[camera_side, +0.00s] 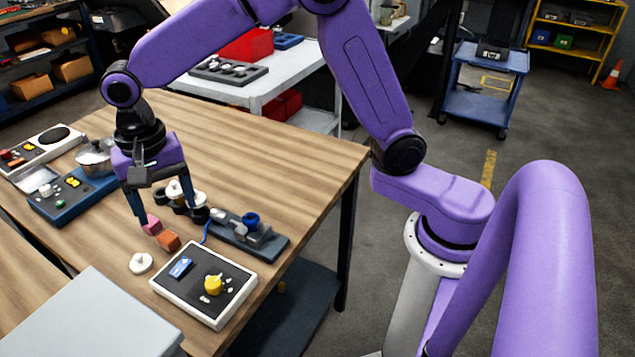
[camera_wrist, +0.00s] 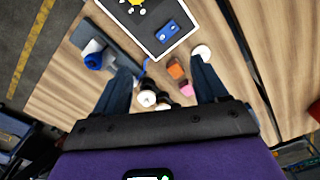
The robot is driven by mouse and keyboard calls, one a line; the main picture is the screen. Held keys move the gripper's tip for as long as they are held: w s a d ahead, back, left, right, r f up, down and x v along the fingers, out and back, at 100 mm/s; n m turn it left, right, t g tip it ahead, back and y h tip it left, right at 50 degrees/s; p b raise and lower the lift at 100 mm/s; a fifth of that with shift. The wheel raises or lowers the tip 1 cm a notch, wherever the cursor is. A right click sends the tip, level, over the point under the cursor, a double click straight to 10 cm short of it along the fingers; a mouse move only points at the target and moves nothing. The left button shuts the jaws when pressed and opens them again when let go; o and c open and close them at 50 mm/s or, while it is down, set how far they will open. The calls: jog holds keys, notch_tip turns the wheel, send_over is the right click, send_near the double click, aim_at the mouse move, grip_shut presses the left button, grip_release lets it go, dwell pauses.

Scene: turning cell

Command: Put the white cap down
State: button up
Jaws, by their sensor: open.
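A round white cap (camera_side: 140,263) with a small raised knob lies on the wooden table, left of the white-framed panel. It also shows in the wrist view (camera_wrist: 202,52), beside the tip of the right-hand finger. My gripper (camera_side: 171,216) is open above the table, with its fingers wide apart; it also shows in the wrist view (camera_wrist: 160,70). Nothing is held between the fingers. More white caps (camera_side: 174,189) sit on a dark cluster of round parts below the gripper, partly hidden by a finger; in the wrist view two white tops (camera_wrist: 147,98) show there.
A pink block and an orange block (camera_side: 168,242) lie near the fingertips. The white-framed panel (camera_side: 243,291) has a yellow knob. A grey fixture (camera_side: 262,240) with a blue part stands right. The table's back right is clear.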

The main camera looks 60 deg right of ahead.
jog(key=s+d+n, duration=0.9)
jog(key=s, duration=0.3)
jog(key=s+d+n, duration=0.9)
jog(key=s+d, duration=0.1)
jog(key=s, duration=0.3)
jog(key=shift+s+f+n, duration=0.3)
jog(key=shift+f, duration=0.15)
